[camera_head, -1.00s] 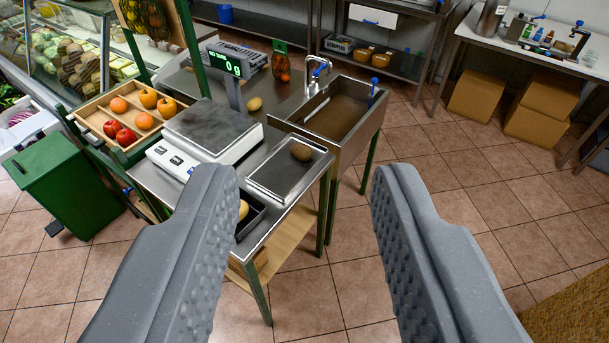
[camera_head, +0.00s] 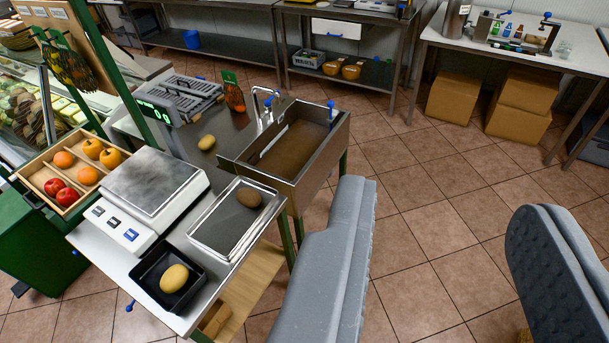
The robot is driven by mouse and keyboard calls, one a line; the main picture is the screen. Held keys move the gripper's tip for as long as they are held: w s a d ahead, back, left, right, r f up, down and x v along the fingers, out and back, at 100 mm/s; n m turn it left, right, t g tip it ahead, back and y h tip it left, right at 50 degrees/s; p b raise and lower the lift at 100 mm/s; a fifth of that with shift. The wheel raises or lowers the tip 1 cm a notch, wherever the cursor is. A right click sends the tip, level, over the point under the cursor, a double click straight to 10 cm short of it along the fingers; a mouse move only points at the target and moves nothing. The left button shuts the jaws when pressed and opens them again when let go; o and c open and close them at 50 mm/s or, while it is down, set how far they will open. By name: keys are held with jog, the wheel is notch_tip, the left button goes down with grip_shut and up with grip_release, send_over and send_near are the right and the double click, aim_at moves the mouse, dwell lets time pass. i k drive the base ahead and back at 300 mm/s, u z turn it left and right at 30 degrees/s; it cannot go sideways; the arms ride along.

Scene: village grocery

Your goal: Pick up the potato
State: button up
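Several potato-like things are on the steel counter at left. A brown potato (camera_head: 249,197) lies on a shallow metal tray (camera_head: 203,238). A yellower potato (camera_head: 174,278) lies in a small black tray (camera_head: 150,264) at the counter's near corner. Another yellowish one (camera_head: 207,142) rests on the counter farther back, left of the sink. My gripper (camera_head: 440,205) is open and empty. Its two grey fingers show at the lower right, over the tiled floor, to the right of the counter and apart from all the potatoes.
A white weighing scale (camera_head: 150,190) stands left of the metal tray. A divided wooden box (camera_head: 40,175) holds apples and oranges. A deep sink (camera_head: 295,150) borders the counter at the back right. Cardboard boxes (camera_head: 520,105) sit under a far table. The tiled floor at right is clear.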

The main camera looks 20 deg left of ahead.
aim_at(249, 197)
jog(key=z, duration=0.15)
jog(key=i, duration=1.3)
jog(key=u, duration=0.6)
jog(key=i, duration=0.4)
jog(key=u, duration=0.3)
